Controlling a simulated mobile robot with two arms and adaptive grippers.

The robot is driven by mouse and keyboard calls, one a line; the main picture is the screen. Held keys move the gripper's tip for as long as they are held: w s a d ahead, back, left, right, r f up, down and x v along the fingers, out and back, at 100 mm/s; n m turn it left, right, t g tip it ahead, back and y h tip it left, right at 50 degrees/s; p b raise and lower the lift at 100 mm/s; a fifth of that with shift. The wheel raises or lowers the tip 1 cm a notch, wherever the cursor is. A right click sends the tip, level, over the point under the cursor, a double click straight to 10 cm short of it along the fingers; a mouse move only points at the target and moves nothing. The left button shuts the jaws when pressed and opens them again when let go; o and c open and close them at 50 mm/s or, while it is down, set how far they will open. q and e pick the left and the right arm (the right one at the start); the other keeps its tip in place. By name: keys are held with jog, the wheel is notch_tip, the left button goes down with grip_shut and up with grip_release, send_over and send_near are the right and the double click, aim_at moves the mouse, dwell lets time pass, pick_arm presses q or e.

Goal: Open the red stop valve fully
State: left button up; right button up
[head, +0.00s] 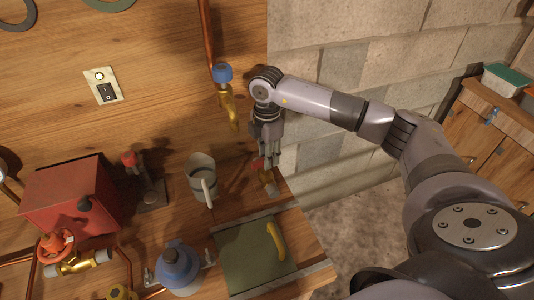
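A red handwheel (53,243) sits on a brass valve body (80,262) at the lower left, in front of a red box. It looks like the red stop valve; its degree of opening cannot be told. My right gripper (267,162) points down near the right end of the wooden bench, far to the right of the handwheel. Its fingers look close together, but any gap between them is unclear. A small red-and-brown object (266,181) lies just below the fingertips; contact cannot be told. My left gripper is out of view.
The red box (70,195), a red-topped stand (150,185) and a grey jug (202,180) stand between handwheel and gripper. A blue-topped vessel (178,268) and a green panel with yellow handle (255,255) are in front.

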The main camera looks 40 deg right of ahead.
grip_shut()
jog(key=shift+n, duration=0.4)
jog(key=n+b, duration=0.2)
jog(key=n, duration=0.2)
jog(key=shift+w+n, duration=0.15)
jog(key=shift+n, duration=0.15)
jog(key=n+b, duration=0.2)
jog(key=n, duration=0.3)
jog(key=shift+w, duration=0.1)
jog(key=n+b, duration=0.1)
jog(key=n, duration=0.4)
jog(key=shift+a+b, duration=0.15)
jog(key=shift+b, duration=0.25)
jog(key=shift+n, duration=0.5)
jog(key=shift+o, duration=0.6)
grip_release()
